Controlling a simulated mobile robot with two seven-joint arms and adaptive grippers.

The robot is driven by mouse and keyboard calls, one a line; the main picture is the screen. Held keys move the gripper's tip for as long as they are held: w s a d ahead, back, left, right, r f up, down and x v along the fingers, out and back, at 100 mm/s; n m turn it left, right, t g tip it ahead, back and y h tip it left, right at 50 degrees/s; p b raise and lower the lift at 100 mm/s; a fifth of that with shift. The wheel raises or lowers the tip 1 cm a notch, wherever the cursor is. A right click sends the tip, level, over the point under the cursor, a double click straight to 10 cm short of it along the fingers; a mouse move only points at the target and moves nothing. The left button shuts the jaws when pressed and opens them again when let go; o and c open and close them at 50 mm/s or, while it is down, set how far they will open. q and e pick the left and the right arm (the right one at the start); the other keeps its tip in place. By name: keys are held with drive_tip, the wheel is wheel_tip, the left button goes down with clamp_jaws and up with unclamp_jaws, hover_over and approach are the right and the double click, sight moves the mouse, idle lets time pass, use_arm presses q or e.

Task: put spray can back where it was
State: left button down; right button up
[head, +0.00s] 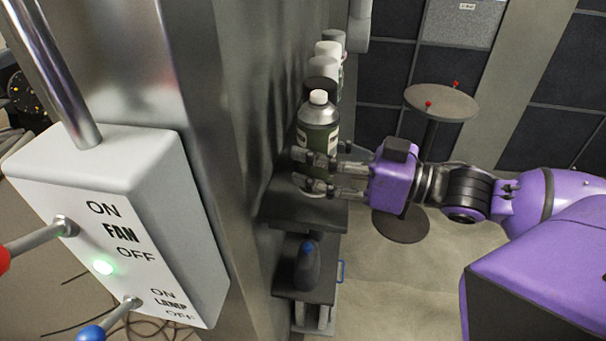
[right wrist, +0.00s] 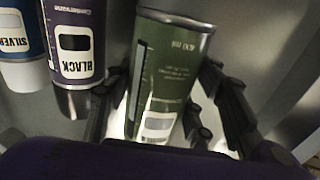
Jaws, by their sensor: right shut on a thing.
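A green spray can (head: 318,130) with a white cap stands upright at the near end of a row of cans on a dark shelf (head: 305,213) by the metal wall. My right gripper (head: 318,172) reaches in from the right and is shut on the can's lower part. In the right wrist view the green can (right wrist: 165,80) lies between the two dark fingers, its label upside down. I cannot tell whether its base touches the shelf. My left gripper is not in view.
Cans labelled BLACK (right wrist: 75,60) and SILVER (right wrist: 20,45) stand close beside the green can. A dark object with a blue button (head: 307,265) is on a lower shelf. A white switch box (head: 120,220) is at left, and a round table (head: 441,103) stands behind.

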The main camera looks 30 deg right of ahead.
drive_tip(key=shift+w+a+f, duration=0.25)
drive_tip(key=shift+w+f, duration=0.25)
drive_tip(key=shift+f, duration=0.1)
drive_tip(key=shift+w+f, duration=0.1)
drive_tip(key=shift+w+a+f, duration=0.15)
drive_tip(key=shift+f, duration=0.15)
wheel_tip(320, 180, down, 3)
drive_tip(key=shift+r+b, duration=0.15)
drive_tip(key=shift+b, duration=0.35)
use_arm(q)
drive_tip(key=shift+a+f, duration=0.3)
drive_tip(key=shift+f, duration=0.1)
use_arm(e)
drive_tip(key=o, duration=1.3)
